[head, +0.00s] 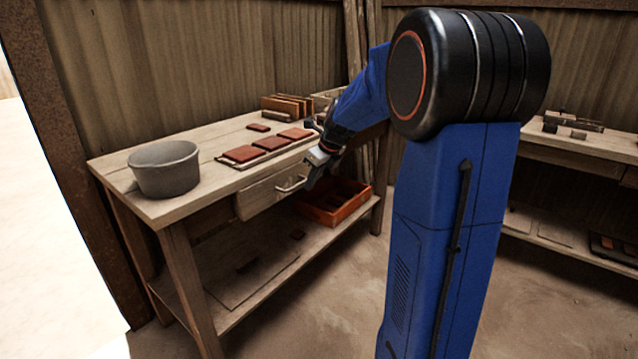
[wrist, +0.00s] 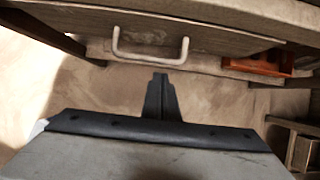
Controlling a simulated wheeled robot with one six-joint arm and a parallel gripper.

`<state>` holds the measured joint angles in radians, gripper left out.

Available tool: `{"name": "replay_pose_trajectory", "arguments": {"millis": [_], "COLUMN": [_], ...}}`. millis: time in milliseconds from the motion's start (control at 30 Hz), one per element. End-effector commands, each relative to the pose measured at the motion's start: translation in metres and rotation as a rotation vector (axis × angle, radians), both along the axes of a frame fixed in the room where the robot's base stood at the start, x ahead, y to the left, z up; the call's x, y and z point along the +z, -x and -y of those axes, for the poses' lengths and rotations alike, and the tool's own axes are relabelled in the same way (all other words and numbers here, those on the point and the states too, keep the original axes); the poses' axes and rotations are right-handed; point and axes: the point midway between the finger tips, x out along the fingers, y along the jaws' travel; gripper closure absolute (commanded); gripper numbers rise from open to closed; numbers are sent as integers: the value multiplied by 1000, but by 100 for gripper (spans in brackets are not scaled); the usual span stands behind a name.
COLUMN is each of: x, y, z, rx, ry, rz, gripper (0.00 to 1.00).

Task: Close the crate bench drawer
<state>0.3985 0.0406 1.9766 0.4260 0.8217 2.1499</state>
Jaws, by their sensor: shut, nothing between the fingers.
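The crate bench is the wooden workbench (head: 180,207) at the left in the head view. Its drawer (head: 262,200) sits under the bench top, with a pale bar handle (head: 291,185) on its front. How far the drawer stands out is hard to tell. My gripper (head: 312,180) is just right of the handle in the head view. In the wrist view my gripper (wrist: 160,82) is shut and empty, its fingers together. The drawer front (wrist: 210,38) and its U-shaped handle (wrist: 150,58) lie ahead of the fingertips, with no clear contact.
A grey bucket (head: 164,170) and several red tiles (head: 270,143) are on the bench top. An orange crate (head: 335,206) stands on the lower shelf, also in the wrist view (wrist: 257,66). Another bench (head: 570,155) is at the right. The floor between is clear.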

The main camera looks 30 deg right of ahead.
Motion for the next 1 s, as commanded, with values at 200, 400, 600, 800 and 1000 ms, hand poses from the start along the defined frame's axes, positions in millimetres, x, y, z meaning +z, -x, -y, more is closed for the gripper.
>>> {"name": "replay_pose_trajectory", "arguments": {"millis": [200,400,600,800,1000], "x": [2,2,2,2,3], "y": [-8,-8,-13,-39,-57], "z": [-3,-3,-5,-14,-21], "rx": [0,0,1,3,0], "ry": [0,0,0,1,1], "rz": [0,0,0,0,2], "gripper": [100,100,100,100,100]}}
